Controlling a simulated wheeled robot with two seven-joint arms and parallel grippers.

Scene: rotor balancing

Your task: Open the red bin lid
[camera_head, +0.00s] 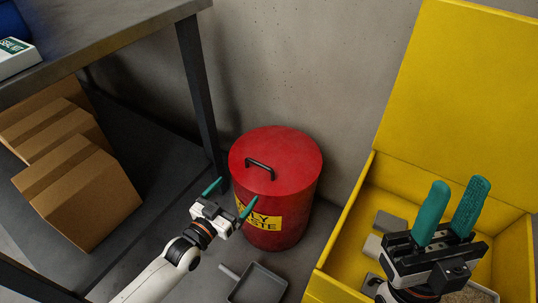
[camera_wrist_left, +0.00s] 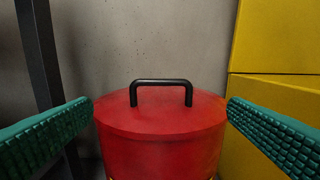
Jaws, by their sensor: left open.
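The red bin (camera_head: 270,232) stands on the floor with its round red lid (camera_head: 292,150) lying on top. A black handle (camera_head: 260,168) stands up from the lid. In the left wrist view the handle (camera_wrist_left: 161,84) lies ahead, between the green fingers. My left gripper (camera_head: 227,196) is open and empty, in front of the bin and apart from the handle. My right gripper (camera_head: 450,210) is at the right, above the yellow box, with its two green fingers apart and nothing between them.
A yellow box (camera_head: 343,240) with its lid raised stands right of the bin and holds several grey items. A dustpan (camera_head: 258,285) lies on the floor in front. A table (camera_head: 110,30) with cardboard boxes (camera_head: 85,195) beneath is at left. A grey wall is close behind the bin.

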